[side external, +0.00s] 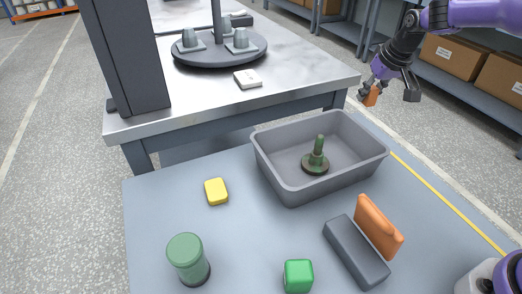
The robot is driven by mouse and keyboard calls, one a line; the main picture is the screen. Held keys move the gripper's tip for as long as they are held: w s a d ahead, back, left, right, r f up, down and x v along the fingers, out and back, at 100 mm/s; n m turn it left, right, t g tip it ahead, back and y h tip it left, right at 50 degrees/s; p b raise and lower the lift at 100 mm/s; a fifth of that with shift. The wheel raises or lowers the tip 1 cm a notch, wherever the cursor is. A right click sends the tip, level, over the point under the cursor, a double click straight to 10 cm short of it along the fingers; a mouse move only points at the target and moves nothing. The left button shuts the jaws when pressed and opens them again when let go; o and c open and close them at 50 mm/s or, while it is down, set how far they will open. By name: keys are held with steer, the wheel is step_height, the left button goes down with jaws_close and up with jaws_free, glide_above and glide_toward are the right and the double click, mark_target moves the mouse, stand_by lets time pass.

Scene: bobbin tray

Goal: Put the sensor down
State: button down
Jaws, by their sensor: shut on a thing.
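My gripper (368,91) is at the upper right, raised in the air beyond the back right edge of the blue-grey table. It is shut on a small orange block-like thing, which I take to be the sensor (371,95). The fingers hide part of it. The held thing touches nothing else that I can see.
A grey tray (272,165) holds a dark green bobbin-like piece (317,158). On the table are a yellow block (216,191), a green cylinder (187,255), a green cube (298,275), a grey bar (355,252) and an orange block (378,226). Free table lies left of the tray.

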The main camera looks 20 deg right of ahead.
steer(key=s+a+r+n+y, duration=0.1)
steer(key=a+n, duration=0.1)
steer(key=a, duration=0.5)
steer(key=s+a+r+n, duration=0.1)
steer(key=a, duration=0.6)
steer(key=s+a+n+g+y, duration=0.1)
steer(key=s+a+n, duration=0.3)
steer(key=s+a, duration=0.75)
steer(key=s+a+n+y, duration=0.2)
steer(key=s+a+n, duration=0.2)
steer(key=s+a, duration=0.75)
steer(key=w+f, duration=0.2)
steer(key=w, duration=0.2)
steer(key=w+d+f, duration=0.1)
steer(key=w+f, duration=0.1)
steer(key=w, duration=0.2)
steer(key=w+f, duration=0.2)
steer(key=w, duration=0.2)
steer(key=shift+w+d+f, duration=0.15)
steer(key=shift+w+f, duration=0.05)
steer(key=shift+w, duration=0.15)
steer(key=shift+w+f, duration=0.15)
steer(key=shift+f, duration=1.95)
